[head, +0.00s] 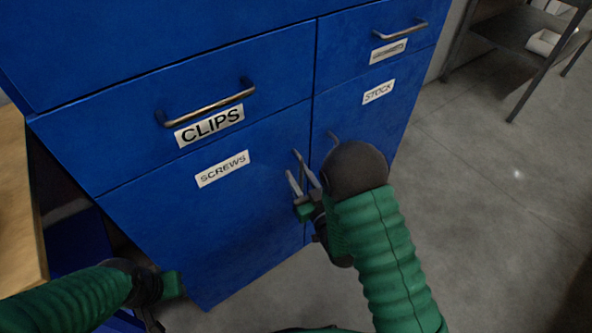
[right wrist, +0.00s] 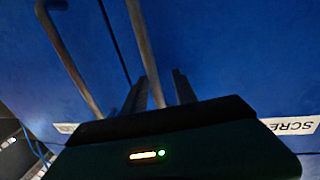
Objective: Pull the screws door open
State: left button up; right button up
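The screws door (head: 215,225) is the blue lower-left door of the cabinet, labelled SCREWS, and it looks closed. Its upright metal handle (head: 299,157) is near its right edge; it also shows in the right wrist view (right wrist: 145,45). My right gripper (head: 303,178) is at this handle. In the right wrist view its two fingers (right wrist: 157,90) are apart, with the handle's bar between them. I cannot tell whether either finger touches the bar. My left gripper (head: 155,308) is low at the left, apart from the door, and its fingers are not clear.
The STOCK door (head: 372,125) with its own handle (head: 333,138) is just to the right; that handle runs close by in the right wrist view (right wrist: 70,60). The CLIPS drawer (head: 120,125) is above. A wooden surface (head: 18,210) stands at the left. The floor (head: 490,220) at right is clear.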

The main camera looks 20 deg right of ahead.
jog(key=shift+d, duration=0.2)
jog(key=shift+d+f, duration=0.1)
jog(key=shift+d, duration=0.15)
jog(key=c, duration=0.5)
grip_shut()
jog(key=shift+a, duration=0.2)
